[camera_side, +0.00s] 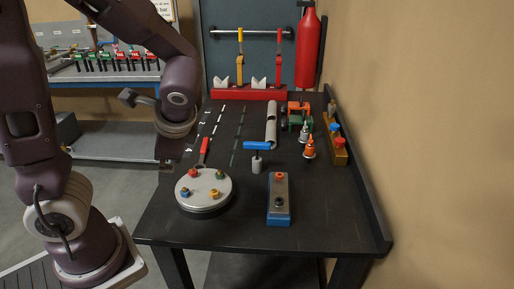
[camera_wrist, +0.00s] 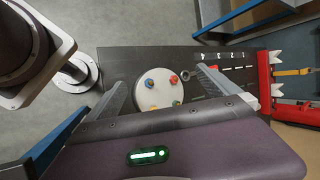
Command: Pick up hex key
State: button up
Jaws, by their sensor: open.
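A T-shaped tool with a blue handle (camera_side: 257,146), likely the hex key, stands upright in a small grey round holder (camera_side: 257,165) on the dark table. I cannot make it out in the wrist view, where my gripper's body covers the near part of the table. My gripper (camera_wrist: 160,88) is open and empty in the wrist view, its two fingers spread on either side of a white round plate well below. In the side view my wrist is above the table's left edge, up and left of the blue handle; the fingers are not clear there.
The white round plate (camera_side: 203,196) carries several coloured knobs. A grey and blue block (camera_side: 279,203) stands to its right. A red-handled tool (camera_side: 204,147) lies behind the plate. Orange-tipped bottles (camera_side: 309,149), a grey tube (camera_side: 271,124) and a red rack (camera_side: 248,92) are farther back.

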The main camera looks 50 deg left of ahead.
aim_at(257, 148)
jog(key=w+a+f+m+t+y, duration=0.2)
jog(key=w+a+m+y, duration=0.2)
jog(key=w+m+y, duration=0.4)
jog(key=w+d+f+m+t+h, duration=0.1)
jog(key=w+d+m+t, duration=0.2)
jog(key=w+m+t, duration=0.3)
jog(key=w+d+f+m+t+h, duration=0.1)
jog(key=w+d+m+t, duration=0.25)
jog(key=w+m, duration=0.35)
jog(key=shift+n+t, duration=0.35)
jog(key=shift+n, duration=0.15)
jog(key=f, duration=0.3)
jog(key=w+f, duration=0.1)
jog(key=f, duration=0.5)
jog(key=shift+w, duration=0.3)
jog(key=x, duration=0.7)
jog(key=shift+w+a+r, duration=0.1)
jog(key=shift+w+a, duration=0.05)
jog(key=shift+a, duration=0.05)
jog(key=c, duration=1.5)
